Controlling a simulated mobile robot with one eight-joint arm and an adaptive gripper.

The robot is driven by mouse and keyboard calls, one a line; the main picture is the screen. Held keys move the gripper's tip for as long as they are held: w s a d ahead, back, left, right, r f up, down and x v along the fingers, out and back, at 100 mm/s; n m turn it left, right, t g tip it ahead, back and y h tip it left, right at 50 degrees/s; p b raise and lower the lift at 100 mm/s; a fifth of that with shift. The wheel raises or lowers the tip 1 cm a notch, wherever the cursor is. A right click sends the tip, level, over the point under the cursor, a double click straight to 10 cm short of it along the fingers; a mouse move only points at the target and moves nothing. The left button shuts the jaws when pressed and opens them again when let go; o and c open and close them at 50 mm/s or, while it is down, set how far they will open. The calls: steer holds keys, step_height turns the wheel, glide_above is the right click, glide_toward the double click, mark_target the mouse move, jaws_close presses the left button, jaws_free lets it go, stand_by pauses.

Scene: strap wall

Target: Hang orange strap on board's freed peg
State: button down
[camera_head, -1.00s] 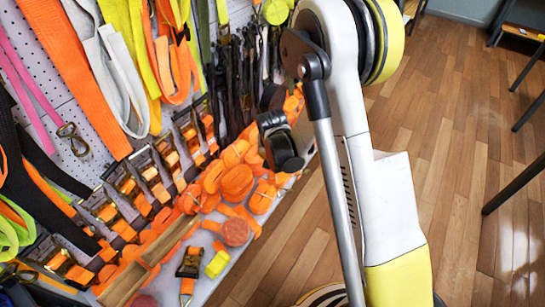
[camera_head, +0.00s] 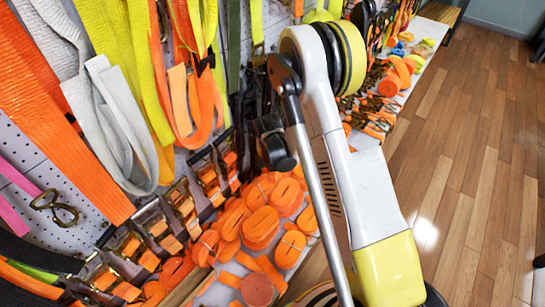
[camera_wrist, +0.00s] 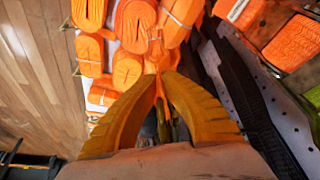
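My gripper (camera_wrist: 159,77) shows in the wrist view with two yellow fingers whose tips nearly meet. A narrow orange strap (camera_wrist: 160,90) runs between the tips and down between the fingers, so the gripper looks shut on it. Its lower end is hidden among dark parts there. In the head view my arm hides the fingers and the held strap. The perforated board (camera_head: 22,165) stands on the left, hung with orange, yellow, grey and pink straps. A wide orange strap (camera_head: 50,110) hangs there. I cannot make out an empty peg.
Rolled orange straps (camera_head: 262,225) crowd the pale shelf below the board, and also show in the wrist view (camera_wrist: 128,68). Ratchet buckles (camera_head: 155,225) line the wall's foot. More straps and buckles lie farther along the shelf. The wooden floor (camera_head: 465,150) on the right is mostly clear.

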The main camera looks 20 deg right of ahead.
steer(key=w+a+f, duration=0.2)
steer(key=w+a, duration=0.3)
steer(key=w, duration=0.3)
steer(key=shift+a, duration=0.2)
stand_by(0.8)
stand_by(0.5)
steer(key=c, duration=1.5)
jaws_free()
steer(key=shift+c, duration=0.2)
